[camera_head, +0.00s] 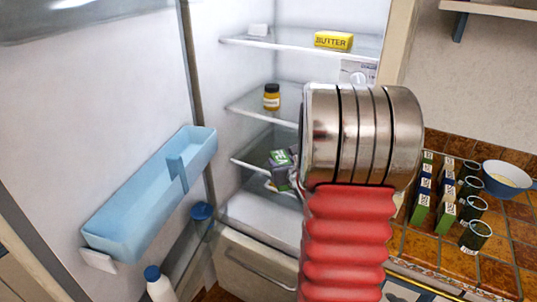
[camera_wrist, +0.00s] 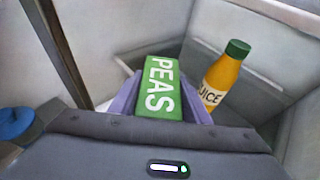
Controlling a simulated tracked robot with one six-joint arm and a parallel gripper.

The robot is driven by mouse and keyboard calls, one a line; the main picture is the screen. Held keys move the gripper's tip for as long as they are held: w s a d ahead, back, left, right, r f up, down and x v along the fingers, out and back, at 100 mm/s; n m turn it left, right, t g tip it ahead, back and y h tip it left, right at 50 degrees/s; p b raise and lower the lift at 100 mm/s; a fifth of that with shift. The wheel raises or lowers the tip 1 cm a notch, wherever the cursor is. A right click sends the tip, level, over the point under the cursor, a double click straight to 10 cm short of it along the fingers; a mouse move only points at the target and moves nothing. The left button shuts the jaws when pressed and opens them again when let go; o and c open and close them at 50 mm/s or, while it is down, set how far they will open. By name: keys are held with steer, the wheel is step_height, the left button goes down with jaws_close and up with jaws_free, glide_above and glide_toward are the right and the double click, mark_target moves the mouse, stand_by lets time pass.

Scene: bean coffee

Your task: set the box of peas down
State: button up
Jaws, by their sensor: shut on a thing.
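The box of peas is green with white lettering; it fills the middle of the wrist view (camera_wrist: 158,84). My gripper (camera_wrist: 161,98) is shut on it, with a purple finger on each side. In the head view the box of peas (camera_head: 280,160) is small, inside the open fridge near a lower glass shelf, and my gripper (camera_head: 291,177) is partly hidden behind my arm. I cannot tell whether the box touches the shelf.
An orange juice bottle (camera_wrist: 222,80) with a green cap stands right of the box. A mustard-coloured jar (camera_head: 271,97) and butter (camera_head: 333,41) sit on higher shelves. The open door's blue bin (camera_head: 140,205) is left. Cartons and glasses crowd the tiled counter (camera_head: 497,275).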

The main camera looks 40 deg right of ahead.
steer(key=w+d, duration=0.6)
steer(key=w, duration=0.6)
steer(key=shift+w, duration=0.3)
steer(key=shift+f, duration=1.7)
steer(key=o, duration=1.4)
steer(key=shift+f, duration=0.15)
steer(key=shift+s, duration=0.1)
